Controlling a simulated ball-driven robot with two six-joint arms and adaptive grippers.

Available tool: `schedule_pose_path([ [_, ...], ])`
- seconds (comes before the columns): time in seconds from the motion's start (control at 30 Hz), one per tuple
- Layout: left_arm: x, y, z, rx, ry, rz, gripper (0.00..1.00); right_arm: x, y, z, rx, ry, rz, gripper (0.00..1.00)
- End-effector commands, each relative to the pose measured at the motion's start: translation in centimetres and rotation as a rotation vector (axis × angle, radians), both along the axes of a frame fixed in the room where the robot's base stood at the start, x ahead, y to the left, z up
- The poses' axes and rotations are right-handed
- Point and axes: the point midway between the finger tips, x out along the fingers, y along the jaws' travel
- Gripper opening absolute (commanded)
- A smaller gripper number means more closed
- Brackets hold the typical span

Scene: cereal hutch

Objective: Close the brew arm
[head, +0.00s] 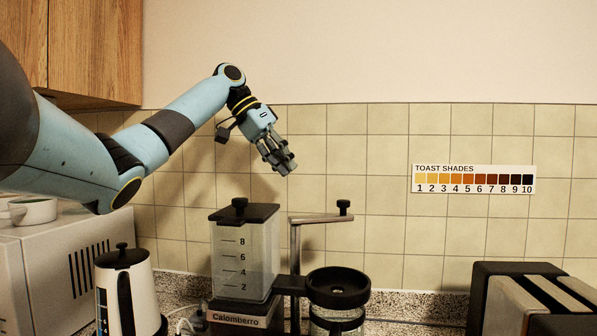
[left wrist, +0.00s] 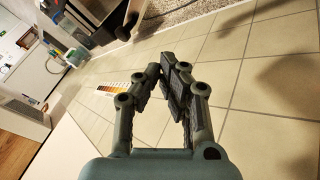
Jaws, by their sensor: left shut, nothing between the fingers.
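The brew arm (head: 322,218) is a thin metal bar on top of a vertical post, with a black knob (head: 343,207) at its right end. It reaches right, above the black filter basket (head: 338,288) and apart from it. The coffee maker's clear water tank (head: 245,255) has a black lid and stands left of the post. My left gripper (head: 284,166) is shut and empty, above and to the left of the knob, in front of the tiled wall. In the left wrist view its fingers (left wrist: 170,70) meet at the tips. My right gripper is not in view.
A white kettle (head: 140,290) and a microwave (head: 30,270) with a cup (head: 33,210) on it stand at the left. A toaster (head: 530,295) stands at the right. The counter between coffee maker and toaster looks clear.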

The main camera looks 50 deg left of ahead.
Motion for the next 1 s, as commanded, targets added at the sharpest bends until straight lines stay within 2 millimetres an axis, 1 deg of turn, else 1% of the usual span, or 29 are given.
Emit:
schedule_pose_path([
  [0.23, 2.3, -2.3, -4.1, -0.003, 0.004, -0.002, 0.00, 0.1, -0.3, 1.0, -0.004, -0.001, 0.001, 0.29],
  [0.4, 3.8, -3.7, -6.8, -0.003, 0.003, -0.002, 0.00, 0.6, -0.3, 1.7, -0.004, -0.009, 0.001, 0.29],
  [0.5, 3.9, -5.3, -6.5, 0.001, 0.000, -0.003, 0.00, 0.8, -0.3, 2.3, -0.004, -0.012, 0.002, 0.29],
  [0.63, 4.2, -6.7, -6.5, 0.000, -0.001, -0.001, 0.00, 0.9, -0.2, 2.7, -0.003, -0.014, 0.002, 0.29],
  [0.8, 4.2, -7.3, -6.6, 0.001, 0.000, 0.000, 0.00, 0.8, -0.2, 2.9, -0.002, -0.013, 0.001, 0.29],
  [1.0, 4.2, -7.4, -6.7, 0.001, 0.000, 0.000, 0.00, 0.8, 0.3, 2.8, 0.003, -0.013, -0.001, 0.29],
])
